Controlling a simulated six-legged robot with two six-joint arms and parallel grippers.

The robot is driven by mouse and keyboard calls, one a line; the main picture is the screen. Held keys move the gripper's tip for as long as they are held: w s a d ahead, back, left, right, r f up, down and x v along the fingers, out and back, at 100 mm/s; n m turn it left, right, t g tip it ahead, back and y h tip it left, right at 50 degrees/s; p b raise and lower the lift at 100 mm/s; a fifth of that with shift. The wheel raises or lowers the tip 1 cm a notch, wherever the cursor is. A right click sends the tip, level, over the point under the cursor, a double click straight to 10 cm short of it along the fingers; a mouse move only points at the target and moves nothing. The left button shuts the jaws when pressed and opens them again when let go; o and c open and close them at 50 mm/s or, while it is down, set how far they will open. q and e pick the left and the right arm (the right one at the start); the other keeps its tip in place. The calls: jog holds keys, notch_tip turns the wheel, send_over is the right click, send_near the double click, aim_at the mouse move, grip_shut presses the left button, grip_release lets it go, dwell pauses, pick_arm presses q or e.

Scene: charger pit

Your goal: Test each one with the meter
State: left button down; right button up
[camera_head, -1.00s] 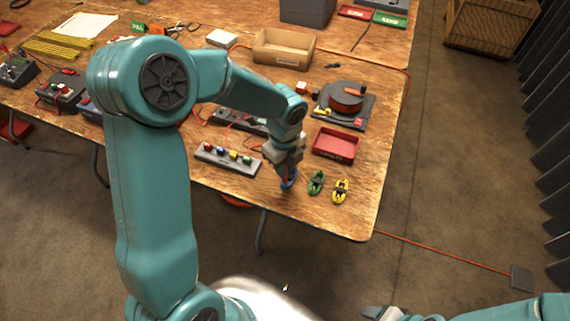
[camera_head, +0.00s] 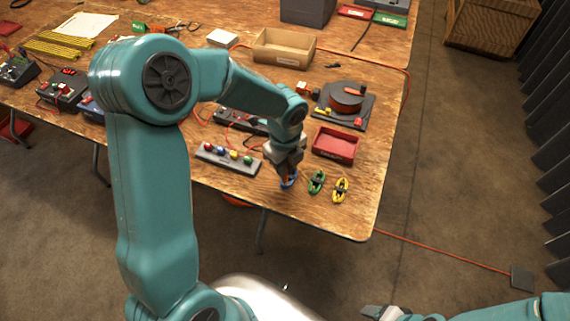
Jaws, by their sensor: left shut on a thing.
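My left gripper (camera_head: 287,176) points down at the table's front edge and is shut on a blue clip-like piece (camera_head: 289,182), which is mostly hidden by the fingers. A green piece (camera_head: 317,182) and a yellow piece (camera_head: 341,189) of similar shape lie on the table just right of it. A grey strip (camera_head: 228,159) with several coloured knobs lies left of the gripper. A dark device (camera_head: 240,121) with red wires, perhaps the meter, sits behind it, partly hidden by my arm. My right gripper (camera_head: 376,312) shows only in part at the bottom edge.
A red tray (camera_head: 335,144) stands behind the green and yellow pieces. A cardboard box (camera_head: 284,47) stands further back. The wooden table (camera_head: 357,218) is bare at its front right corner.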

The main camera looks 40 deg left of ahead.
pick_arm(q)
jog(key=shift+f+b, duration=0.5)
jog(key=shift+f, duration=0.45)
dwell(1.6)
jog(key=c, duration=0.7)
grip_release()
jog(key=shift+r, duration=0.1)
notch_tip(320, 180, up, 8)
jog(key=p, duration=0.6)
jog(key=shift+f+p, duration=0.25)
jog(key=shift+p, duration=0.1)
jog(key=shift+s, duration=0.1)
